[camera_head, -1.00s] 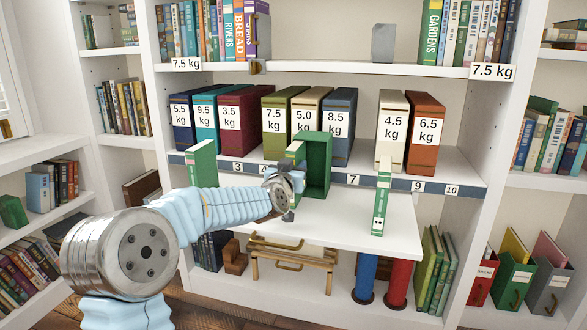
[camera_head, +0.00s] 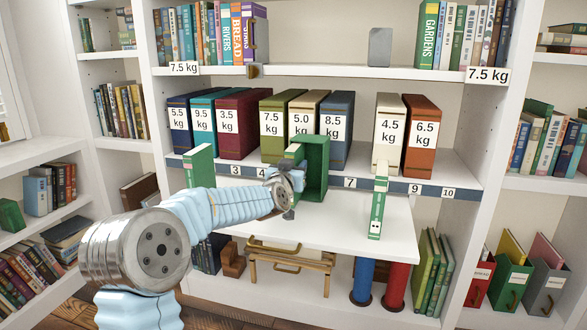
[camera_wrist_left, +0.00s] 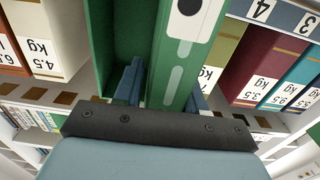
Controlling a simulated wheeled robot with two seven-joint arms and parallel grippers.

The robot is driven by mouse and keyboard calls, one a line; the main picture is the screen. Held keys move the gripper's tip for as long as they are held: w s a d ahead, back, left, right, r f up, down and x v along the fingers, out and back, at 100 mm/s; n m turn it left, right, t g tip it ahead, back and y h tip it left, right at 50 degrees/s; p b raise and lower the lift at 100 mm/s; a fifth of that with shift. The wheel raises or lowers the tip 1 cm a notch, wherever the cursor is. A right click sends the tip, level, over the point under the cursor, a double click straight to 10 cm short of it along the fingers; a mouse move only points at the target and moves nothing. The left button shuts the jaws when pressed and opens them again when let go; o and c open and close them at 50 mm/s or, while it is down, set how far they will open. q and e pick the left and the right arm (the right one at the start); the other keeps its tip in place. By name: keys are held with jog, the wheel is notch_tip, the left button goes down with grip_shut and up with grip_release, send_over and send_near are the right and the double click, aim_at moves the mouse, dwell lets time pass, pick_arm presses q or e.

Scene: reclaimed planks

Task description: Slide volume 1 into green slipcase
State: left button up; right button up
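A green book with a pale spine label, apparently volume 1 (camera_head: 294,152), stands upright on the white pull-out board beside the green slipcase (camera_head: 318,168). My left gripper (camera_head: 286,186) is around its lower part, mostly hidden behind my wrist. In the left wrist view the fingers (camera_wrist_left: 163,92) flank the green book (camera_wrist_left: 173,62), whose spine shows a black dot. The slipcase (camera_wrist_left: 103,35) is just left of it there, with its dark opening visible. Another green volume (camera_head: 199,165) stands at the board's left, and one with a dotted label (camera_head: 378,208) stands at the right. My right gripper is not in view.
The white board (camera_head: 340,225) has free room around the slipcase. Behind it stands a row of weight-labelled volumes (camera_head: 240,125) above a numbered strip (camera_head: 420,188). A wooden rack (camera_head: 290,265) and red and blue cylinders (camera_head: 396,285) are below.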

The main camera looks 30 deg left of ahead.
pick_arm(q)
jog(key=o, duration=0.4)
jog(key=shift+f, duration=0.1)
jog(key=shift+c, duration=0.2)
jog(key=shift+f, duration=0.1)
jog(key=v, duration=1.3)
jog(key=shift+s+d+b, duration=0.15)
jog(key=shift+s+b, duration=0.2)
jog(key=shift+b, duration=0.1)
